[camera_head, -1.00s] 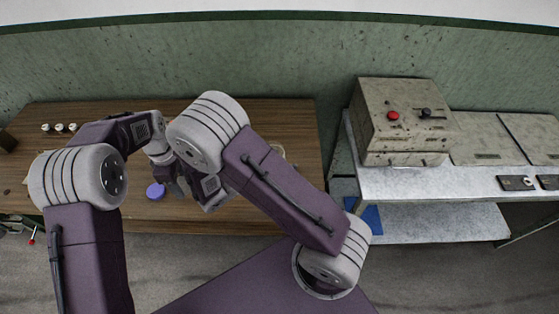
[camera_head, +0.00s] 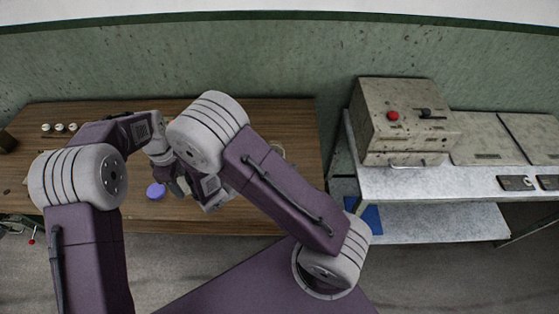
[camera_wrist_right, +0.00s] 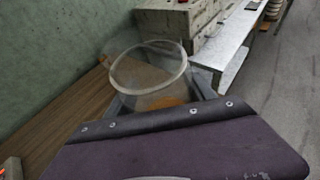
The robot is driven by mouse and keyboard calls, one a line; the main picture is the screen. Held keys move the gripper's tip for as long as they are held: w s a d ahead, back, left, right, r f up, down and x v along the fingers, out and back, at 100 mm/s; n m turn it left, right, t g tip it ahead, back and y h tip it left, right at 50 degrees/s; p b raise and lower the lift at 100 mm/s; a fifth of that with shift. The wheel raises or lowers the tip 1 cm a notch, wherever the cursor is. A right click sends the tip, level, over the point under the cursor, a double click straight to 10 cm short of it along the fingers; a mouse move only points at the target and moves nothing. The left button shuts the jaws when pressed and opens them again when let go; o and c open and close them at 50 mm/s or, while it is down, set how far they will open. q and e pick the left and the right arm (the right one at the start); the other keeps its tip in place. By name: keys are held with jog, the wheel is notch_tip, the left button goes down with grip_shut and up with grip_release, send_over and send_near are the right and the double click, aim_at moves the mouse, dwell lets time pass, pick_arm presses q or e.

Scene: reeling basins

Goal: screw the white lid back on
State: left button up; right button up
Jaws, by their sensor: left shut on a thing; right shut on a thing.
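My left gripper (camera_head: 173,184) shows best in the head view, over the wooden table beside a round blue-violet disc (camera_head: 156,190). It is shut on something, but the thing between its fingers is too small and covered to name. My right arm crosses in front, and its wrist sits close to the left gripper. The right fingertips are hidden in the head view and do not show in the right wrist view. I cannot make out the white lid or the container it belongs to.
A clear round vessel with a pale rim (camera_wrist_right: 150,75) stands beyond a purple arm part in the right wrist view. Several small white-topped items (camera_head: 60,128) stand at the wooden table's (camera_head: 270,115) back left. A grey control box (camera_head: 400,125) stands on the right bench (camera_head: 400,182).

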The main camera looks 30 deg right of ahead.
jog(key=o, duration=0.9)
grip_shut()
